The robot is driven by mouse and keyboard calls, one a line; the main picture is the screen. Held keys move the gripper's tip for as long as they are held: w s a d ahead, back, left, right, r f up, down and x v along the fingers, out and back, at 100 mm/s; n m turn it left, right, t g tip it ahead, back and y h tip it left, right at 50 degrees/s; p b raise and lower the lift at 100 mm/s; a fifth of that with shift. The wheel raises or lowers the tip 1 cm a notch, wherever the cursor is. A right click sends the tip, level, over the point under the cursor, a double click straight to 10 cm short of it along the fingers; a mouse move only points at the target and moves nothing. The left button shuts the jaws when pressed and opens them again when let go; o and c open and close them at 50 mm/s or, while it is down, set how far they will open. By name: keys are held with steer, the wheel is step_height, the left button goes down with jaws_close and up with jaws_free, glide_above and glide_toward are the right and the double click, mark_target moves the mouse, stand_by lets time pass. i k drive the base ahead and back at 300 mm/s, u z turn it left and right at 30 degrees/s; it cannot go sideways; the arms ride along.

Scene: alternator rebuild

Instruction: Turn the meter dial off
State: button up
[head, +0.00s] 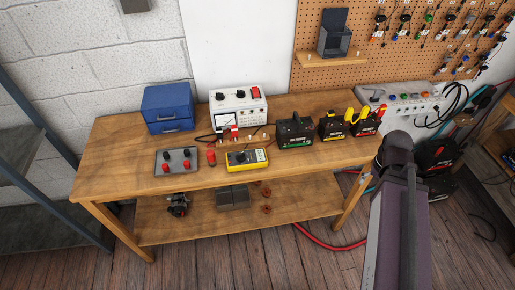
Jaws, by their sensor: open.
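The meter is a yellow handheld multimeter (247,158) lying on the wooden bench, near its front edge and about mid-length. Its face is up, with a dark round dial toward the middle of the face. The dial's pointer is too small to read. Red and black leads lie behind it. My arm rises at the right of the picture, in front of the bench's right end. My gripper cannot be made out in this view.
A grey box with red and black knobs (177,161) and a red cylinder (211,155) stand left of the meter. A white instrument (238,107) and blue cabinet (168,107) stand behind. A dark green-labelled box (295,131) is to the right. The bench's front left (115,182) is clear.

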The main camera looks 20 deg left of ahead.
mark_target(240, 156)
steer(key=u, duration=4.35)
steer(key=i, duration=0.05)
steer(key=z, duration=3.15)
